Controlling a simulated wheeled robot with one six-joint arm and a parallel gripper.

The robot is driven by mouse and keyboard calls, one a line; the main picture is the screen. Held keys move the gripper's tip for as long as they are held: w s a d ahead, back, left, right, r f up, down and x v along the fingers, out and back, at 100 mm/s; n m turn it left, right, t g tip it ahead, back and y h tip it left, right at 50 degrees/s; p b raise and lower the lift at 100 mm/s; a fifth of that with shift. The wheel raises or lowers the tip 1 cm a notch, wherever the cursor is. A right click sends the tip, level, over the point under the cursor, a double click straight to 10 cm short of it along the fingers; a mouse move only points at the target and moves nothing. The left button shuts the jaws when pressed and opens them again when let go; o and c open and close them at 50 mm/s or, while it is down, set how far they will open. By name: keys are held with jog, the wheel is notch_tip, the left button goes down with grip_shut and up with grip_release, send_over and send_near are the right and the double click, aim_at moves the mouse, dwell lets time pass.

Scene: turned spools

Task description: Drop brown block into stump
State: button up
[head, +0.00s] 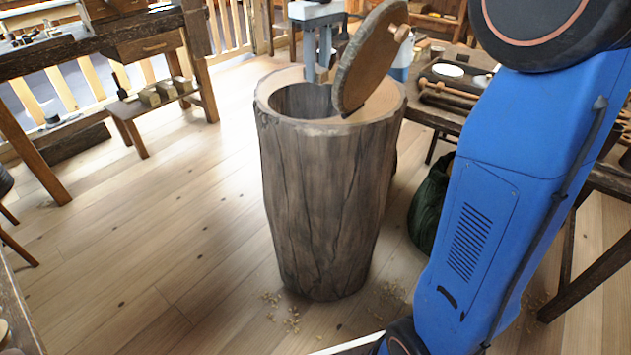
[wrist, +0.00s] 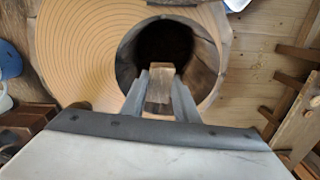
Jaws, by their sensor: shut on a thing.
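The stump (head: 322,200) is a tall, hollow log standing upright on the floor. Its round lid (head: 366,60) is tilted up beside the dark opening. In the wrist view the stump's ringed top (wrist: 82,50) surrounds the round hole. My gripper (head: 323,78) is over the opening in the head view. In the wrist view my gripper (wrist: 160,90) is shut on the brown block (wrist: 160,88), which is held between the fingers in front of the dark hole. The block is not clearly visible in the head view.
A wooden workbench (head: 120,38) stands at the left, with small blocks (head: 158,93) on a low stool near it. Another bench with a tray (head: 450,82) stands behind the stump at the right. A dark green sack (head: 430,205) sits right of the stump. The floor left of it is clear.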

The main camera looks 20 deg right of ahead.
jog(key=shift+f, duration=2.7)
jog(key=o, duration=1.1)
notch_tip(320, 180, up, 17)
jog(key=shift+r, duration=0.2)
